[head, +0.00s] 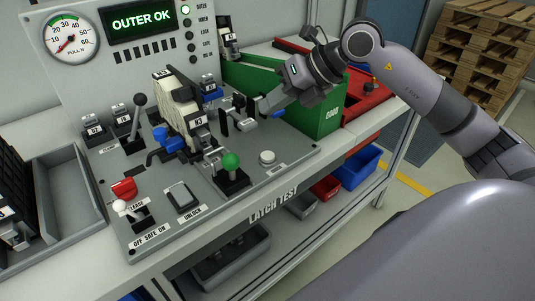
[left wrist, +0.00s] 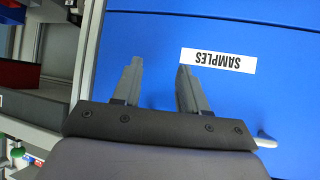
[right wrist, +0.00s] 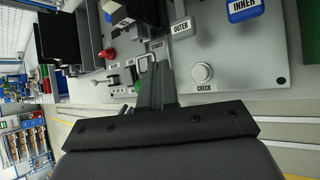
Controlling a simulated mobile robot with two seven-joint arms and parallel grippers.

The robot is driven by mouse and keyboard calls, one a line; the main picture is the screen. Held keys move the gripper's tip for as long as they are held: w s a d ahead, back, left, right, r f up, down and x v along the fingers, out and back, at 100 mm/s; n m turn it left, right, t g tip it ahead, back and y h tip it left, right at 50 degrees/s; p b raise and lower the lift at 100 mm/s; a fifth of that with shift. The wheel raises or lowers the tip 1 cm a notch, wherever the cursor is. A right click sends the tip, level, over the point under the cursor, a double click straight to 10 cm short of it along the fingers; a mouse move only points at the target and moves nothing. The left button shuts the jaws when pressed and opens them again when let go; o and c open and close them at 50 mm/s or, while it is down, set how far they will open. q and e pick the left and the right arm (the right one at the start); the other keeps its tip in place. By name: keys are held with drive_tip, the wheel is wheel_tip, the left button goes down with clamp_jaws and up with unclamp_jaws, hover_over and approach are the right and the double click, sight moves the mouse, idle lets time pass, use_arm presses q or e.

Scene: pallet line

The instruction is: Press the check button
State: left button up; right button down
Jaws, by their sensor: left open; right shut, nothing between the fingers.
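The check button (head: 267,157) is a round white push button on the grey test panel (head: 235,210), near its right front corner. In the right wrist view the button (right wrist: 201,73) sits above its CHECK label, right of the fingers. My right gripper (head: 265,104) is shut and empty. It is above the panel's right side, behind the button and apart from it. In the right wrist view the closed fingers (right wrist: 157,68) point toward the OUTER label. My left gripper (left wrist: 158,64) is open and empty in front of a blue surface marked SAMPLES; it is outside the head view.
A latch assembly (head: 180,105), a green-knobbed lever (head: 231,162) and a black-knobbed lever (head: 139,105) rise from the panel. A green GOOD bin (head: 322,118) stands at the right.

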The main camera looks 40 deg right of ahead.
drive_tip(key=f, duration=0.1)
drive_tip(key=b, duration=0.6)
hover_over(272, 155)
wheel_tip(272, 155, down, 7)
drive_tip(key=shift+r, duration=0.15)
drive_tip(key=shift+f+b, duration=0.6)
idle(1.1)
drive_tip(key=shift+f+b, duration=0.3)
drive_tip(key=shift+f, duration=0.1)
